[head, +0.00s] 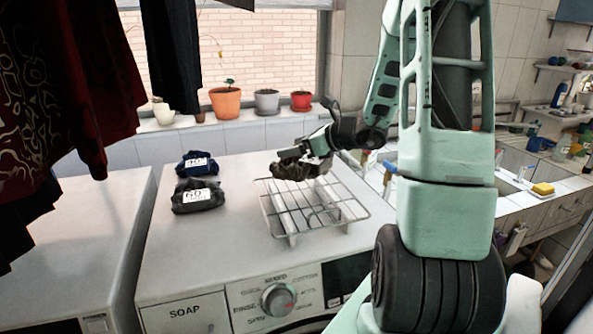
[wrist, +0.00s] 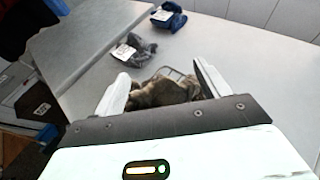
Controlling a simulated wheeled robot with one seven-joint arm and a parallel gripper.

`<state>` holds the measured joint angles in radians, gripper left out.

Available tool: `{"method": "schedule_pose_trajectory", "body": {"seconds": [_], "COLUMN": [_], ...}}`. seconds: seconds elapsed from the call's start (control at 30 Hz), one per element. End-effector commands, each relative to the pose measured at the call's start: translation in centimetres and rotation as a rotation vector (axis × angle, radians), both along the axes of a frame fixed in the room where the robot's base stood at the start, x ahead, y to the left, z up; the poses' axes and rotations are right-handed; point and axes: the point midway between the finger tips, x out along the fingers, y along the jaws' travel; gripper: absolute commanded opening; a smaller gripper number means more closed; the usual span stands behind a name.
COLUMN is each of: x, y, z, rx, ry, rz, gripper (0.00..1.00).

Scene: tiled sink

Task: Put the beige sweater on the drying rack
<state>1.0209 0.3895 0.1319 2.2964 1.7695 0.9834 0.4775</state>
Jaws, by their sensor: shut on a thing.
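The drying rack (head: 318,213) is a small metal wire frame standing on top of the washing machine. My gripper (head: 293,155) is over the rack's far edge, shut on the sweater. I cannot tell whether the sweater touches the rack.
A dark grey folded garment (head: 198,195) and a navy one (head: 197,164), both labelled, lie left of the rack on the washing machine (head: 175,250). Potted plants (head: 225,103) stand on the windowsill behind. Dark clothes hang at the upper left. A sink (head: 507,186) is at the right.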

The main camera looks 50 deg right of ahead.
Motion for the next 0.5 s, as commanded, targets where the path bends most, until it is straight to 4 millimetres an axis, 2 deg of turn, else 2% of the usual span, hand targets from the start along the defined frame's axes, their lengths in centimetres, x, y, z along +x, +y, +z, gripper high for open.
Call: {"method": "schedule_pose_trajectory", "body": {"seconds": [0.5], "x": [0.0], "y": [0.0], "z": [-5.5], "rx": [0.001], "ry": [-0.002], "rz": [0.000], "gripper": [0.39]}}
